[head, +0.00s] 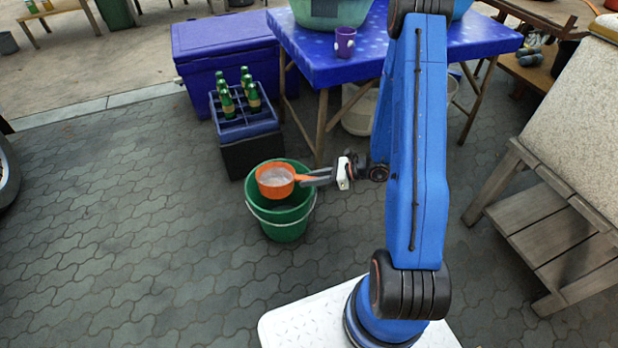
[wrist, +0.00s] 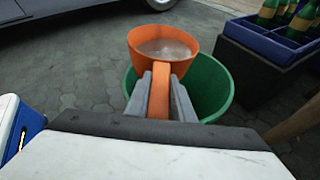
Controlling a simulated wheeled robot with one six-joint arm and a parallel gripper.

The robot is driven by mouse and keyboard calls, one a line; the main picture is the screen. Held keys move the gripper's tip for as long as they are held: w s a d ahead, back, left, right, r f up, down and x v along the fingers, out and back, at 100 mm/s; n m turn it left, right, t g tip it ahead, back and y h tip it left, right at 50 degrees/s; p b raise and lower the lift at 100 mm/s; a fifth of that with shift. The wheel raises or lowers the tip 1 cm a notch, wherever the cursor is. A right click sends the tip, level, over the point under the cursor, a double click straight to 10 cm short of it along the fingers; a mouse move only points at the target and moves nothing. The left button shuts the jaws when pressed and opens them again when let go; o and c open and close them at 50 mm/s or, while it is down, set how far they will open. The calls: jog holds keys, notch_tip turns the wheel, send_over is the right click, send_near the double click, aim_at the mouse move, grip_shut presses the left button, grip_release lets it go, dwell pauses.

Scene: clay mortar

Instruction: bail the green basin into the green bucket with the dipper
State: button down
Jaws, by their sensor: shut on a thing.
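The orange dipper (head: 275,181) is held over the green bucket (head: 284,228), which stands on the paving. In the wrist view the dipper (wrist: 163,47) looks upright and holds cloudy liquid. My gripper (head: 318,178) is shut on the dipper's orange handle; the grey fingers (wrist: 160,95) flank it. The bucket (wrist: 213,88) lies below and behind the dipper in the wrist view; its contents are mostly hidden. The green basin (head: 330,12) sits on the blue table at the top, partly cut off by the frame edge, so its contents cannot be seen.
The blue table (head: 315,58) carries a purple mug (head: 345,42). A blue crate of green bottles (head: 247,122) stands on a dark box just behind the bucket, beside a purple cooler (head: 222,45). A wooden bench (head: 545,225) is at the right. Paving at the left is clear.

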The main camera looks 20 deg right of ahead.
jog(key=m+g+y, duration=0.1)
jog(key=m, duration=0.1)
jog(key=r+m+g+y, duration=0.1)
jog(key=m, duration=0.1)
jog(key=s+m, duration=0.1)
jog(key=shift+a+r+m+g+y, duration=0.2)
jog(key=shift+a+m+g+y, duration=0.1)
jog(key=shift+m+g+y, duration=0.1)
jog(key=shift+w+d+r+m+y, duration=0.2)
jog(key=shift+r+m+y, duration=0.1)
jog(key=shift+m, duration=0.4)
jog(key=w+m, duration=0.1)
jog(key=d+m+y, duration=0.1)
jog(key=m, duration=0.1)
jog(key=w+r+m+y, duration=0.1)
jog(key=shift+w+d+m+g, duration=0.25)
jog(key=shift+w+m+g, duration=0.05)
jog(key=shift+w+m, duration=0.1)
dwell(0.5)
